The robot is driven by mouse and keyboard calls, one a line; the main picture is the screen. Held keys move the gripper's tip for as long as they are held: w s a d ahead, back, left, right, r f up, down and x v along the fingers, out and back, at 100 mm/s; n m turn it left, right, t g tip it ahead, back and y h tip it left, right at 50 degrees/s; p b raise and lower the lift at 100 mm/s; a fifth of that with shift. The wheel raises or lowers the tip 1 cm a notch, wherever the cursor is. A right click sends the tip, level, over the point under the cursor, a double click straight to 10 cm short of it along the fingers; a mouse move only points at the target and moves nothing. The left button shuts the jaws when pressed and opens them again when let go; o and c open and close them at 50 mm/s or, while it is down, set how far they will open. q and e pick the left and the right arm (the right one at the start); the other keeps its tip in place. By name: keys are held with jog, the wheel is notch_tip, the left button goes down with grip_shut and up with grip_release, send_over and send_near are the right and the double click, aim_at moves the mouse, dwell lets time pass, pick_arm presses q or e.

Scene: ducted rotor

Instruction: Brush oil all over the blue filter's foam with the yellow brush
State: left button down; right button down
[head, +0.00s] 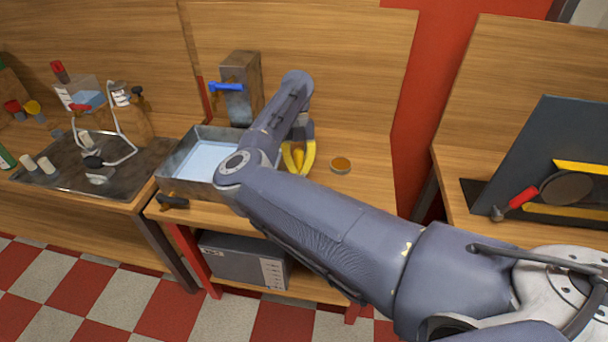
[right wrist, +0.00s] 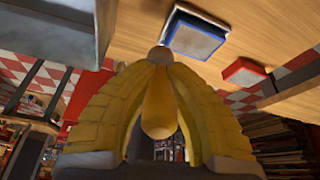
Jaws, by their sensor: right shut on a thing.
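My right gripper (head: 299,160) hangs over the counter just right of the metal basin, its yellow fingers pointing down. In the right wrist view its fingers (right wrist: 158,58) are closed around a yellow handle (right wrist: 157,110), which looks like the yellow brush; its bristles are not clear. A small round dish of amber stuff (head: 340,165), perhaps the oil, stands right of the gripper. My left gripper is out of view.
A metal basin (head: 170,179) with pale blue inside stands left of the gripper, below a blue-handled tap (head: 228,87). A red-edged block (right wrist: 244,72) lies near the counter edge. Counter right of the dish is clear. A dark panel (head: 565,140) stands far right.

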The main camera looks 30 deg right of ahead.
aim_at(299, 153)
jog(key=shift+a+r, duration=0.1)
jog(key=shift+r, duration=1.95)
jog(key=shift+s+d+f+y, duration=0.1)
jog(key=shift+d+f+y, duration=0.15)
jog(key=shift+d, duration=0.3)
jog(key=shift+s+d+f+y, duration=0.1)
jog(key=shift+d+f+y, duration=0.1)
jog(key=shift+d, duration=0.3)
jog(key=shift+w+r, duration=0.1)
